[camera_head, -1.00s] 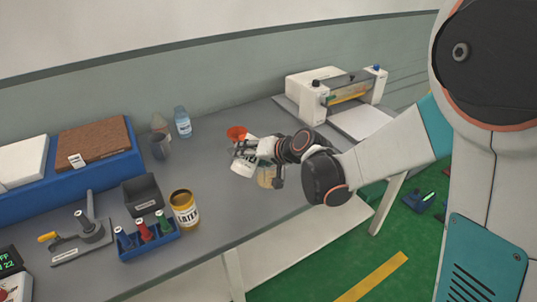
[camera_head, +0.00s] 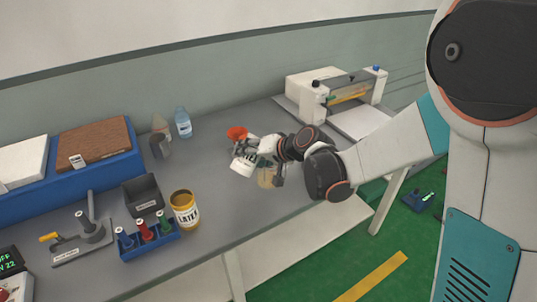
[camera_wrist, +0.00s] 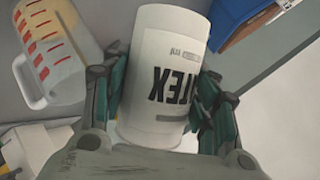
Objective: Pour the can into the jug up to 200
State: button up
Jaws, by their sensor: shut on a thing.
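A white can (camera_head: 242,168) with black lettering is held in my gripper (camera_head: 262,152), tilted above the bench. In the wrist view my gripper (camera_wrist: 155,88) has its fingers on both sides of the can (camera_wrist: 168,50). The clear measuring jug (camera_wrist: 55,55) shows at the upper left of the wrist view, with red marks, a handle and yellowish contents. In the head view the jug (camera_head: 266,178) is partly hidden by the can and gripper, close beside them. The level against the marks cannot be read, and no stream is visible.
A yellow can (camera_head: 185,210) stands near a blue rack (camera_head: 150,243) of coloured-handled tools. A red-orange object (camera_head: 236,133) is behind the white can. Bottles (camera_head: 183,122) stand at the back, and a white machine (camera_head: 330,92) is at the back right.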

jog(key=shift+r+m+p, duration=0.3)
dwell(0.7)
jog(key=shift+f+m+g+y+b, duration=0.35)
jog(key=shift+f+m+g+y, duration=0.2)
jog(key=shift+m+g+y, duration=0.45)
dwell(3.2)
